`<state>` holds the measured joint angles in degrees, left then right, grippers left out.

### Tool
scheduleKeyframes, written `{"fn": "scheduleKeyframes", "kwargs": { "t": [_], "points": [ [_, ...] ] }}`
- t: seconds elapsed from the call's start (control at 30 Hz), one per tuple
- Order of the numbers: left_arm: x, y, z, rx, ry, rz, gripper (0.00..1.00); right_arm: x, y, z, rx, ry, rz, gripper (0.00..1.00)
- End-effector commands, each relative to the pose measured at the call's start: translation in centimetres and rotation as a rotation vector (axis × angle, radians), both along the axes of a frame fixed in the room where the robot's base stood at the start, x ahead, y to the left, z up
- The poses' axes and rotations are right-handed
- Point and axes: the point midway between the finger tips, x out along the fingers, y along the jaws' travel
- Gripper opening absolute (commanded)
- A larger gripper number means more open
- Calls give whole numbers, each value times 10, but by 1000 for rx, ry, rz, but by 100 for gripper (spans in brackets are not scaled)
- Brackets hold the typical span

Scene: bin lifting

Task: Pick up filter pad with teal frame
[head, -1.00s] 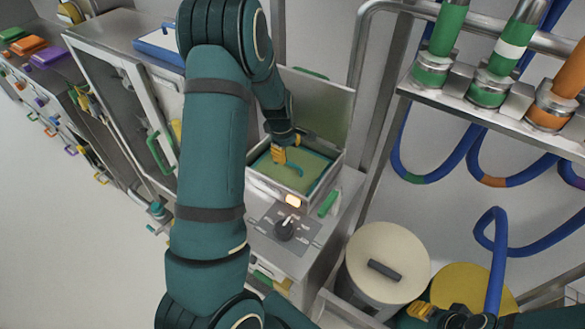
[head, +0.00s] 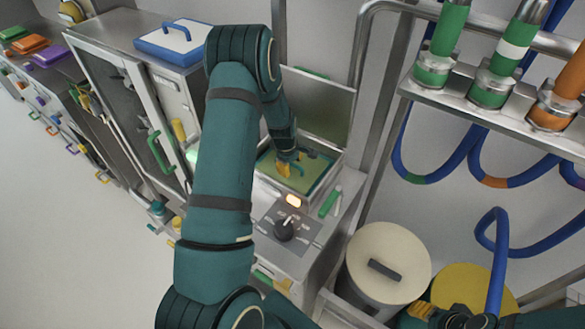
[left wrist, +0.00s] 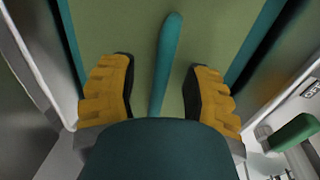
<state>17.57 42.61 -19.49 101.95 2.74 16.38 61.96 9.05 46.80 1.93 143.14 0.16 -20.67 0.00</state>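The filter pad (head: 316,184) is an olive-green sheet with a teal frame, lying in an open metal box. In the left wrist view its surface (left wrist: 110,25) fills the upper middle, with a teal bar-shaped handle (left wrist: 166,65) running up the centre. My left gripper (head: 288,169) is over the pad inside the box. In the left wrist view its yellow fingers (left wrist: 163,95) are apart on either side of the handle, with gaps showing. My right gripper (head: 438,311) is at the bottom right edge, partly cut off; its finger opening is unclear.
The box's raised lid (head: 318,105) stands behind the pad. A control panel with a black knob (head: 284,230) is in front. A cream round lid (head: 388,262) and a yellow one (head: 470,285) are at lower right. A blue-edged case (head: 170,42) sits at upper left.

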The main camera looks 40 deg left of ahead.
Motion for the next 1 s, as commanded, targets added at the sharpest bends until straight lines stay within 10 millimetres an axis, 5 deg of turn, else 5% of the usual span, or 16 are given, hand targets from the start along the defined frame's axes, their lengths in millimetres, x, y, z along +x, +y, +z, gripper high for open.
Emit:
{"fn": "scheduleKeyframes", "kwargs": {
  "t": [0.03,0.13,0.17,0.7,1.0],
  "points": [
    [0,0,0,0,0,0,37,0,0,0,0,0,0,47],
    [0,0,0,0,0,0,2,0,0,0,0,0,0,47],
    [0,0,0,0,0,0,0,0,0,0,0,0,0,47],
    [-3,0,7,0,-1,0,0,0,0,-2,0,0,0,47],
    [-3,0,51,2,-4,-2,0,0,0,-1,0,0,0,47]
  ]
}}
